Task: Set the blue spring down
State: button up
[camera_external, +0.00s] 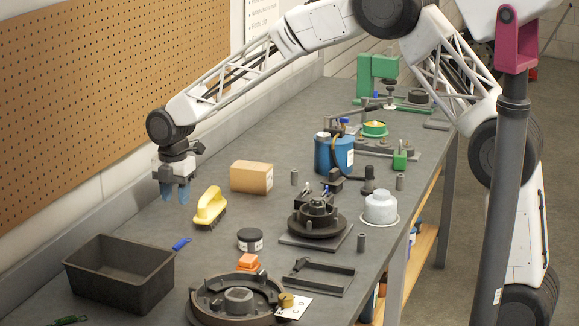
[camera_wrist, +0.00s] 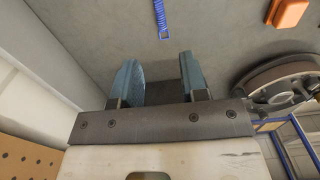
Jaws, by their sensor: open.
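The blue spring (camera_external: 182,243) lies on the grey bench top, beside the back right corner of the black bin. It also shows in the wrist view (camera_wrist: 160,17), at the top edge, ahead of the fingertips and apart from them; its upper end is cut off there. My gripper (camera_external: 175,192) hangs above the bench near its wall side, with the fingers pointing down. In the wrist view its two blue fingers (camera_wrist: 163,75) stand apart with nothing between them.
The black bin (camera_external: 120,295) stands at front left. A yellow brush (camera_external: 210,206) and a cardboard box (camera_external: 252,177) lie right of my gripper. A black-lidded jar (camera_external: 250,240), an orange block (camera_external: 248,262) and a round drum assembly (camera_external: 238,300) stand nearer the front.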

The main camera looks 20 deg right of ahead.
jog(key=shift+d, duration=0.1)
dwell(0.4)
jog(key=s+d+r+m, duration=0.4)
jog(key=d+r, duration=0.1)
jog(key=d, duration=0.6)
jog(key=s+d+r+m+t, duration=0.1)
jog(key=s+d+r+m, duration=0.25)
jog(key=d+r, duration=0.45)
jog(key=s+d+r+m, duration=0.3)
jog(key=d+m, duration=0.2)
jog(key=d, duration=0.8)
jog(key=s+d+m, duration=0.7)
jog(key=s+d, duration=0.3)
jog(key=s, duration=0.4)
jog(key=s+d+f+m+t, duration=0.1)
jog(key=s+d+m, duration=0.6)
jog(key=s+d, duration=0.3)
jog(key=s, duration=0.4)
jog(key=shift+d+m+t, duration=0.3)
jog(key=shift+d+m, duration=0.05)
jog(key=shift+d, duration=0.05)
